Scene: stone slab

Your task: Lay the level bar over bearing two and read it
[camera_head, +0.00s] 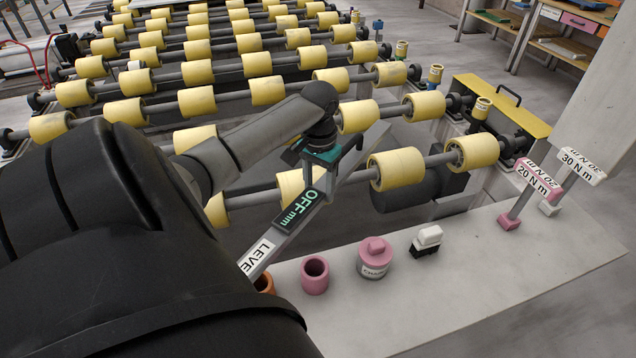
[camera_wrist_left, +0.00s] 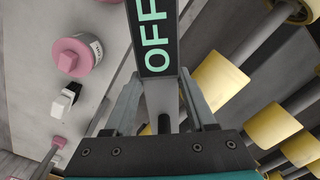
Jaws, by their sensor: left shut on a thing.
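My left gripper (camera_head: 322,160) is shut on the level bar (camera_head: 350,158), a long grey bar with a white "LEVE" label and a dark display reading "OFF mm". The bar is held aslant above the front roller line, its near end over the pale slab. Dark bearing blocks (camera_head: 513,147) sit at the right ends of the roller shafts. I cannot tell which is bearing two. My right gripper is not in view.
On the slab (camera_head: 450,290) stand a pink cup (camera_head: 314,277), a pink lidded jar (camera_head: 374,260), a white-and-black block (camera_head: 427,240), and tools tagged "20 N m" (camera_head: 537,180) and "30 N m" (camera_head: 580,167). A yellow handled cover (camera_head: 500,100) stands behind the bearings. The slab's front right is clear.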

